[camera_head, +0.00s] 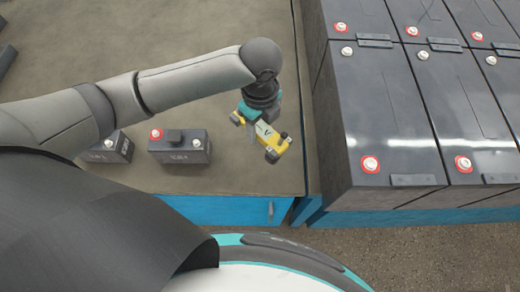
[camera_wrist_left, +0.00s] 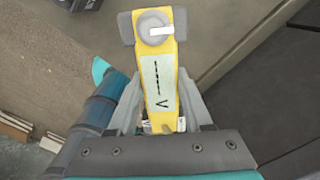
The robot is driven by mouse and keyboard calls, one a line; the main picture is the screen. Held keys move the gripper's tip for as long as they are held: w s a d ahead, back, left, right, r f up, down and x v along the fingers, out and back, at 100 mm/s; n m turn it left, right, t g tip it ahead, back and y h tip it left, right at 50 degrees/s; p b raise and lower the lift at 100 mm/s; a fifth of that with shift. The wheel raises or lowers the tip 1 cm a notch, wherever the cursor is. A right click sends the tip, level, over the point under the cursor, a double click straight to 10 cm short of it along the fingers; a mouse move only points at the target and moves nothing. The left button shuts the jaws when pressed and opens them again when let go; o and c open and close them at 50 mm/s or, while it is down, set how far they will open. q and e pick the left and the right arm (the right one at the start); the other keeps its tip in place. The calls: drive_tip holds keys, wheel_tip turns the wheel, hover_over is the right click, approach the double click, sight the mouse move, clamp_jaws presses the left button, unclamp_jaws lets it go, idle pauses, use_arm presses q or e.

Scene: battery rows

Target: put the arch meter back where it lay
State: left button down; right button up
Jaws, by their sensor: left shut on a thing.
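The arch meter (camera_head: 269,140) is yellow with a pale label marked V and dark grey end parts. My left gripper (camera_head: 257,124) is shut on it, near the right edge of the brown table top (camera_head: 225,60). In the left wrist view the arch meter (camera_wrist_left: 158,85) sits between the two fingers of my left gripper (camera_wrist_left: 158,105), its grey knob end pointing away. I cannot tell how high it is above the table. My right gripper is not in view.
Two small dark batteries stand on the table to the left, one in full view (camera_head: 180,148) and one partly behind my arm (camera_head: 112,147). Rows of large dark batteries (camera_head: 395,110) stand close on the right. The table's blue front (camera_head: 225,209) drops to the floor.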

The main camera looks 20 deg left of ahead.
use_arm(q)
wheel_tip(320, 180, down, 11)
drive_tip(key=b, duration=0.2)
drive_tip(key=shift+b, duration=0.35)
drive_tip(key=shift+c, duration=1.6)
unclamp_jaws()
drive_tip(key=shift+f, duration=0.15)
wheel_tip(320, 180, up, 12)
drive_tip(key=p, duration=0.3)
drive_tip(key=shift+r, duration=0.2)
